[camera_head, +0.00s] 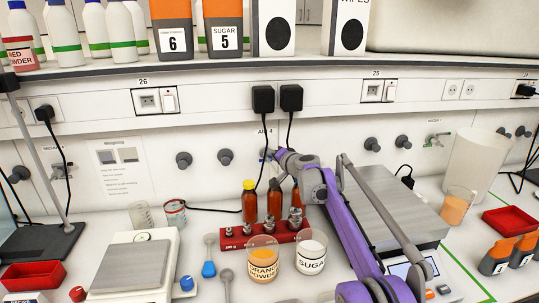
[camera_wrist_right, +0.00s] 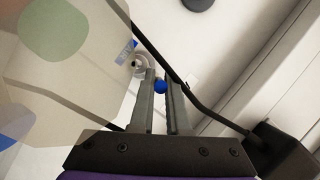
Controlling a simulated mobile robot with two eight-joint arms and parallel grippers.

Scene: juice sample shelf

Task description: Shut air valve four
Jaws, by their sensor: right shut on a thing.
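A wall label reading "AIR 4" (camera_head: 264,131), partly hidden by a black cable, marks the spot above my right gripper (camera_head: 272,155). The purple right arm reaches up to the wall there, so the valve is mostly hidden in the head view. In the right wrist view, the gripper fingers (camera_wrist_right: 160,92) are closed around a small blue knob (camera_wrist_right: 160,87) at their tips. A silver round fitting (camera_wrist_right: 139,66) with a blue label sits just left of the fingers. Which way the valve handle is turned cannot be told. My left gripper is not in view.
Two black plugs (camera_head: 263,98) with hanging cables are just above the gripper. Beakers marked ORANGE (camera_head: 263,262) and SUGAR (camera_head: 311,254) stand in front. A grey-topped device (camera_head: 390,210) is beside the arm.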

